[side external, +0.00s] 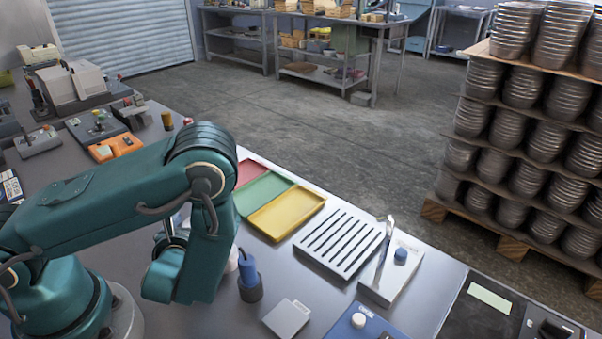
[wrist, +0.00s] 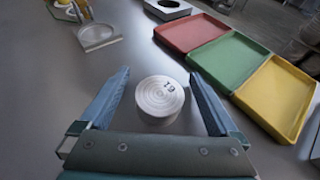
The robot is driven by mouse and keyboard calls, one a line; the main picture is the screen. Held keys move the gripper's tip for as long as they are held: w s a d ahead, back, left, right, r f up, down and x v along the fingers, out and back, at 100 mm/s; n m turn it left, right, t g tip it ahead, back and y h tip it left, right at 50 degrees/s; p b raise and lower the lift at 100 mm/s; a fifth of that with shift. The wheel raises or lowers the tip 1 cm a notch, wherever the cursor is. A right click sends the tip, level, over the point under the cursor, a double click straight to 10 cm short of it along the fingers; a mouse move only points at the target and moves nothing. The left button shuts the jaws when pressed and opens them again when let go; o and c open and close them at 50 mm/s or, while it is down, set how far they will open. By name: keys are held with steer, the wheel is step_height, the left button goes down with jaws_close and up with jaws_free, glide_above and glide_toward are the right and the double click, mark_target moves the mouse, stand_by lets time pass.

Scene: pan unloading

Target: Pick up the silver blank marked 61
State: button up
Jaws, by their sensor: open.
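The silver blank marked 61 (wrist: 160,98) is a pale round disc with a ringed top, standing on the grey bench in the wrist view. Its number reads upside down there. My gripper (wrist: 160,76) is open, with one blue finger to the left of the blank and one to the right. Bare bench shows between each finger and the disc, so neither finger appears to touch it. The lower front of the blank is close to the gripper's body.
Red (side external: 249,172), green (side external: 265,199) and yellow (side external: 287,213) trays lie beyond the blank. A slotted rack (side external: 340,241), a blue-knobbed device (side external: 391,271) and a dark blue cylinder (side external: 249,281) stand on the bench. Stacked metal pans (side external: 530,120) stand off the bench at right.

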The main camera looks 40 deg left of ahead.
jaws_close()
steer(key=shift+r, duration=0.1)
